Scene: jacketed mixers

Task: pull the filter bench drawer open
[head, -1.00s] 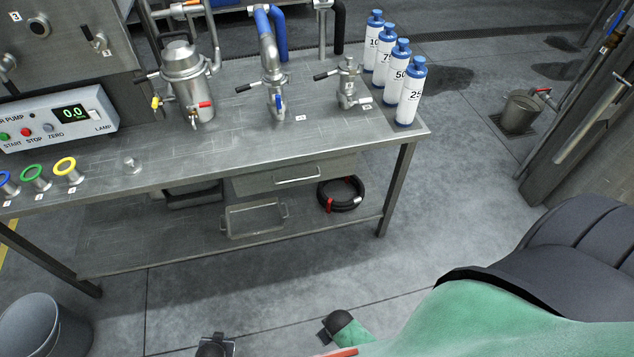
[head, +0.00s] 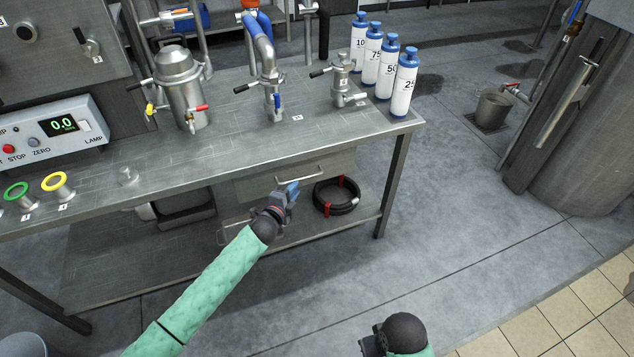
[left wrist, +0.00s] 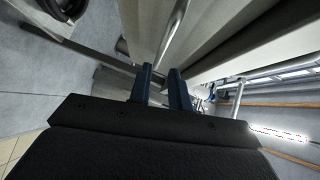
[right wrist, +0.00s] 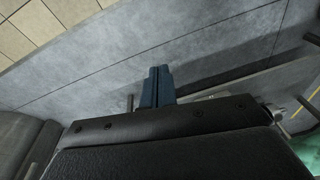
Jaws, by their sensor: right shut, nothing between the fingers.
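The filter bench drawer (head: 254,187) is a grey metal front under the bench top, and it looks shut. Its bar handle (head: 312,174) runs across the front. My left gripper (head: 292,188) is at the left part of the handle, with its blue fingers pointing toward it. In the left wrist view the fingers (left wrist: 162,80) are apart, and the handle bar (left wrist: 174,38) shows just beyond the gap between them. I cannot tell whether they touch it. My right gripper's fingers (right wrist: 157,85) are together and empty, over bare floor, away from the drawer.
The steel bench (head: 230,150) carries a metal vessel (head: 182,90), valves and several blue-capped bottles (head: 402,90). A coiled black hose (head: 336,196) lies on the lower shelf near the right leg (head: 393,185). The floor in front is clear.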

